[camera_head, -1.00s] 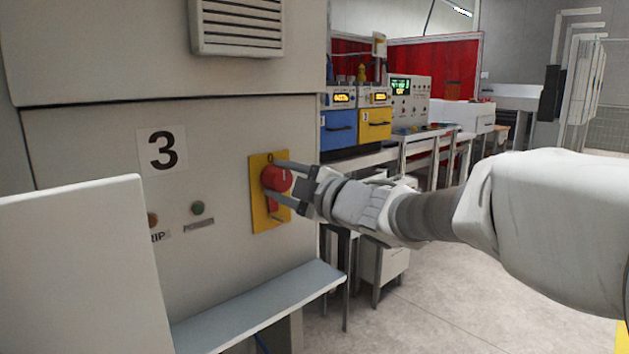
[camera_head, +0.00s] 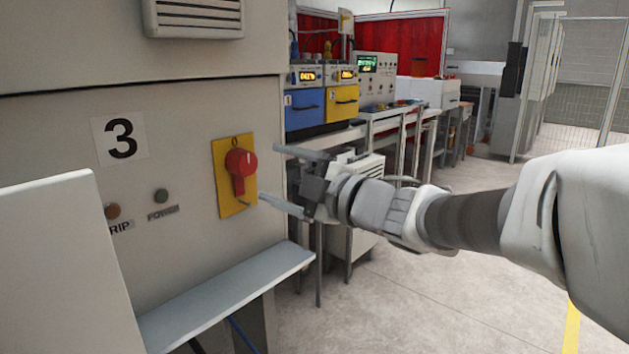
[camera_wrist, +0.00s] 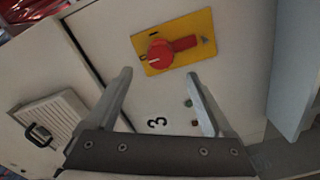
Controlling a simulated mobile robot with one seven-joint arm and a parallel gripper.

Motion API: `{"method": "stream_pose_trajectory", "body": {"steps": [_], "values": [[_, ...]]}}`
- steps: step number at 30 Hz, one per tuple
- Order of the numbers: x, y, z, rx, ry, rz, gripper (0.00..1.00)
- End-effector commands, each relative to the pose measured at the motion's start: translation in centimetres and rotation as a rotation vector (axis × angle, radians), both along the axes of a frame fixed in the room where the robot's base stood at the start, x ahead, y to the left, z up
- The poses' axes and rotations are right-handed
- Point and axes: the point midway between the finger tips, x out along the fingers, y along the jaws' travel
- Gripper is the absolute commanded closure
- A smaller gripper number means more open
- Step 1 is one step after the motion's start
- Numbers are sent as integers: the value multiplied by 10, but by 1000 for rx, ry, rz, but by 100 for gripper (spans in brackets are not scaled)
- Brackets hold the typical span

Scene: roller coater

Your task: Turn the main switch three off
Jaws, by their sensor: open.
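The main switch three is a red rotary knob (camera_head: 240,163) on a yellow plate (camera_head: 228,203), fixed to the beige cabinet front to the right of a "3" label (camera_head: 121,138). Its handle points down in the head view. The knob also shows in the wrist view (camera_wrist: 163,52), above the fingertips, with its handle pointing to the right. My gripper (camera_head: 274,174) is open and empty. It is apart from the knob, to its right in the head view, with its fingers towards the cabinet.
A grey ledge (camera_head: 230,297) juts out below the switch. A light panel (camera_head: 60,265) stands at the lower left. Small green (camera_head: 161,196) and reddish (camera_head: 112,211) buttons sit left of the plate. Benches with blue and yellow units (camera_head: 340,104) stand behind. The floor at right is clear.

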Motion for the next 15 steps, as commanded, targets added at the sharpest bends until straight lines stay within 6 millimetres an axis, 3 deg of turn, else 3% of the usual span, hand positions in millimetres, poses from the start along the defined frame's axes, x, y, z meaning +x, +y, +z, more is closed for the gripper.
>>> {"method": "stream_pose_trajectory", "body": {"steps": [6, 15], "values": [[-33, -39, 2, -1, -1, -4, 14], [-56, -63, 0, 0, -1, 0, 14]]}}
